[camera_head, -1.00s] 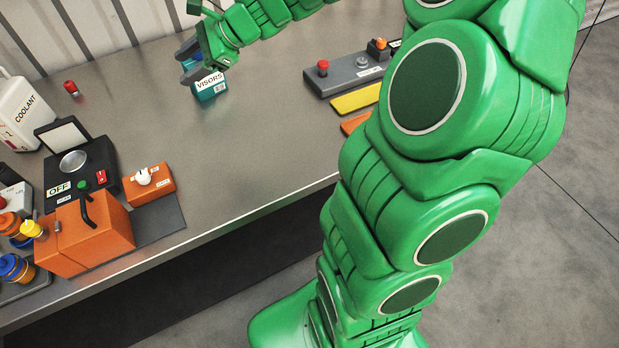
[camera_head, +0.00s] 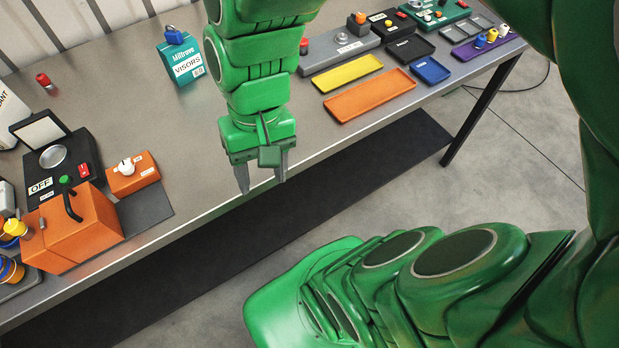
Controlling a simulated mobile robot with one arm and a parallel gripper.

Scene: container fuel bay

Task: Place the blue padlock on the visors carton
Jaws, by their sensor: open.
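The visors carton (camera_head: 187,68) is a teal and white box standing upright toward the back of the bench. The blue padlock (camera_head: 174,36) rests on top of the carton, toward its upper edge in the picture. My gripper (camera_head: 262,188) is open and empty, fingers pointing down, near the front edge of the bench. It is well apart from the carton and the padlock, to their lower right.
An orange box (camera_head: 75,232) and a black device marked OFF (camera_head: 62,165) stand at the left. A yellow tray (camera_head: 347,73) and an orange tray (camera_head: 370,96) lie right of my arm. The bench (camera_head: 195,140) is bare between carton and front edge.

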